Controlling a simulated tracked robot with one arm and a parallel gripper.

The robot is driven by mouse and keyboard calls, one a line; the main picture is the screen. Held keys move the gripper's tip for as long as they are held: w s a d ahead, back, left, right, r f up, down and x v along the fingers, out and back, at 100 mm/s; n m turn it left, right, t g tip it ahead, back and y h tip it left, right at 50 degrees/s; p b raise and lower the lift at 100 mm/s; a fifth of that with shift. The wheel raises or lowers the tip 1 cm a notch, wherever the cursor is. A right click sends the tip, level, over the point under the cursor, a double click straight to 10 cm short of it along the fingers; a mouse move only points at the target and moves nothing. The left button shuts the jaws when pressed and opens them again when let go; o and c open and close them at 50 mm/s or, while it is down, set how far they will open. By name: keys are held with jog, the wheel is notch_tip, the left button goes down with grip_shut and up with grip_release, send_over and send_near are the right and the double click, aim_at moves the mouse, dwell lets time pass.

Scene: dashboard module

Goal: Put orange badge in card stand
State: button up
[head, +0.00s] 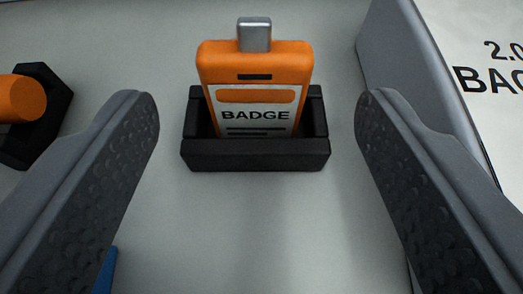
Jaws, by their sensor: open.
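The orange badge (254,82) stands upright in the black card stand (255,155), in the upper middle of the head view. It has a white label reading "BADGE" and a grey clip on top. Its lower end is hidden behind the stand's front wall. My gripper (258,115) is open, with one grey finger to the left and one to the right of the badge and stand. Both fingers appear clear of them, and nothing is between the pads except the view of the stand and badge.
A black part with an orange round end (22,98) is at the left edge. A grey raised block with a white sign (470,60) stands at the right, close to the right finger. A small blue piece (106,270) shows at the lower left. The grey surface in front of the stand is clear.

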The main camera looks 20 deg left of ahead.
jog(key=v, duration=0.2)
jog(key=shift+s+d+r, duration=0.1)
jog(key=shift+s+r, duration=0.1)
jog(key=shift+b+v, duration=1.3)
jog(key=shift+b, duration=0.2)
jog(key=shift+w+r, duration=0.1)
jog(key=shift+r, duration=0.1)
jog(key=w+d+r+m+t+h, duration=0.1)
jog(key=d+r, duration=0.3)
jog(key=r, duration=0.8)
jog(key=w+d+r+m+t+h, duration=0.1)
jog(key=w+d+r, duration=0.15)
jog(key=r, duration=1.05)
jog(key=s+d+r, duration=0.3)
jog(key=s+r, duration=0.2)
jog(key=r, duration=0.3)
jog(key=s+d+r+h, duration=0.1)
jog(key=s+d+r, duration=0.3)
jog(key=r, duration=0.4)
jog(key=s+d+r+m, duration=0.1)
jog(key=s+d+r, duration=0.3)
jog(key=s+r, duration=0.2)
jog(key=shift+r+t+h, duration=0.3)
jog(key=shift+r, duration=0.65)
